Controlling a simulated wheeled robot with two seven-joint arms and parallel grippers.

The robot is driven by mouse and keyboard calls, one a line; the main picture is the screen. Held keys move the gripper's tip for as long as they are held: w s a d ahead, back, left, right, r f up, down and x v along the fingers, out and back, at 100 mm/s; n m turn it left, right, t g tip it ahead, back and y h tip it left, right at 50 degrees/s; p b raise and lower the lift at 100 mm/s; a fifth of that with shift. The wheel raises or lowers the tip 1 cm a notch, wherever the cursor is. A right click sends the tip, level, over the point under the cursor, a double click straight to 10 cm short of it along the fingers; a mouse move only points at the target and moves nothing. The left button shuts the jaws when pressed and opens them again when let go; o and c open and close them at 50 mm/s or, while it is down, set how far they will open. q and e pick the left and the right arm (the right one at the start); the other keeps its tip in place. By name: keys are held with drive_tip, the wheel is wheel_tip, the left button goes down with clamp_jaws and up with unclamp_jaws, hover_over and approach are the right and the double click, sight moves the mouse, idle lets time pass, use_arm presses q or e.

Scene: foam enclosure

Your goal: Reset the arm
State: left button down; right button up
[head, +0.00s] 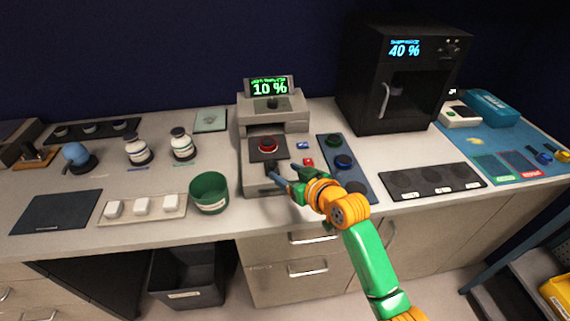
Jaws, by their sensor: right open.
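My right arm, green and orange, comes in from the lower right of the head view. Its gripper (279,175) is open, with two dark fingers apart and nothing seen between them. It hangs over the front of a grey machine (245,180) with a red round button (267,145) and a green display (269,87) reading 10 %. I cannot tell whether the fingertips touch the machine. My left gripper is not in the view.
A green cup (209,192) stands left of the gripper, near a tray of white blocks (142,206). A blue panel with round knobs (345,165) lies close on the right. A black oven-like box (395,75) stands behind. Two jars (183,146) stand further left.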

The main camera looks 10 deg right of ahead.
drive_tip(key=s+d+f+m+g+h, duration=0.1)
drive_tip(key=s+d+f+g+h, duration=0.3)
drive_tip(key=s, duration=0.6)
drive_tip(key=s+d+f+m+g+y, duration=0.1)
drive_tip(key=s+d+f+g, duration=0.1)
drive_tip(key=s+f, duration=0.6)
drive_tip(key=s+d+f+m+g+h, duration=0.1)
drive_tip(key=s+d+f+g+h, duration=0.2)
drive_tip(key=s, duration=0.9)
wheel_tip(320, 180, down, 16)
drive_tip(key=s+g+y, duration=0.1)
drive_tip(key=s, duration=0.1)
drive_tip(key=s+d+f+g, duration=0.1)
drive_tip(key=s+f, duration=1)
drive_tip(key=s, duration=0.1)
drive_tip(key=shift+s+d+n, duration=0.15)
drive_tip(key=shift+d+n, duration=0.2)
drive_tip(key=shift+n, duration=0.05)
